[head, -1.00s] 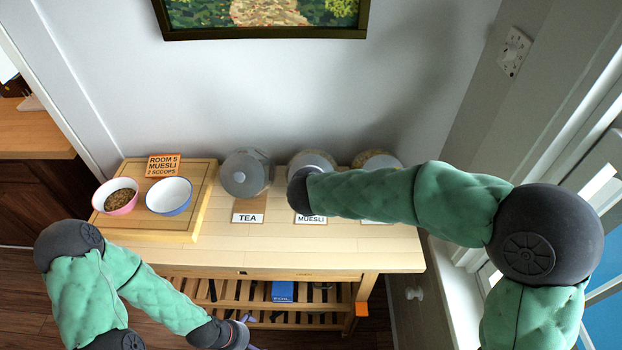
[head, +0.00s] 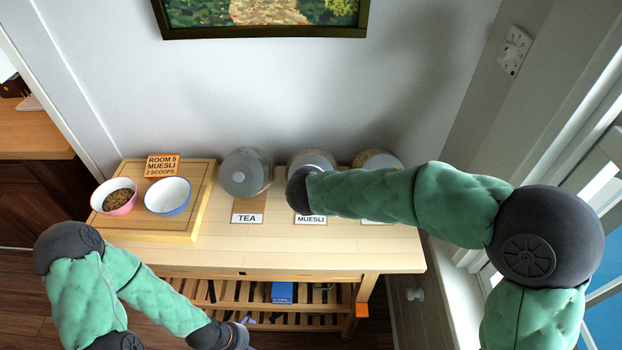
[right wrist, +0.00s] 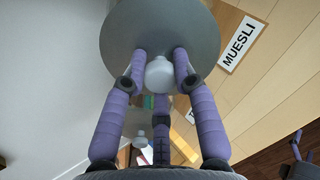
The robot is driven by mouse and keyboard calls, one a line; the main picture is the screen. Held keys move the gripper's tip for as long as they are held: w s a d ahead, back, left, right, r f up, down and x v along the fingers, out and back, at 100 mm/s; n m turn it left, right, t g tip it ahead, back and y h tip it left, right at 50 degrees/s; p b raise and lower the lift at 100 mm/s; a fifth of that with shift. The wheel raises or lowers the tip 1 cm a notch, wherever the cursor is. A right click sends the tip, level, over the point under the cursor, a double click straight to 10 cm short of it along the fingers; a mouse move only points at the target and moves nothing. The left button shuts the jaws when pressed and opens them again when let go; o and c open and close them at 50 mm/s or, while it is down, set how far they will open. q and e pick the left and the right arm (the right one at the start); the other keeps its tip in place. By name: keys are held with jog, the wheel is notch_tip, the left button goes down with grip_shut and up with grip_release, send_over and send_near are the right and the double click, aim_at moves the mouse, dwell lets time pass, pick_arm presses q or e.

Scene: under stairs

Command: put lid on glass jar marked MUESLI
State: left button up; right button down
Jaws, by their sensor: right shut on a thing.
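My right gripper (right wrist: 160,68) is shut on the pale knob of a round grey lid (right wrist: 160,25) in the right wrist view. The lid's disc hides what is beyond it. The label MUESLI (right wrist: 240,44) lies on the table beside the lid. In the head view the muesli jar (head: 316,157) stands at the back of the table behind its label, with a grey round top showing. My right wrist covers its near side, so I cannot tell whether the lid touches the rim. My left gripper (head: 247,335) is low at the front, mostly cut off by the lower edge.
A lidded tea jar (head: 243,172) stands left of the muesli jar, and another jar (head: 378,158) stands right of it. A wooden board (head: 150,225) at the left holds a pink bowl (head: 104,203) with brown food, a blue bowl (head: 168,197) and a sign (head: 162,165). The table's front is clear.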

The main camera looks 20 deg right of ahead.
jog(key=shift+b+x, duration=0.55)
jog(key=shift+x, duration=0.3)
dwell(0.4)
jog(key=c, duration=0.9)
grip_release()
jog(key=o, duration=0.5)
jog(key=shift+s+r, duration=0.1)
jog(key=shift+r, duration=0.05)
jog(key=p+v, duration=0.2)
jog(key=v, duration=0.4)
jog(key=shift+p, duration=0.35)
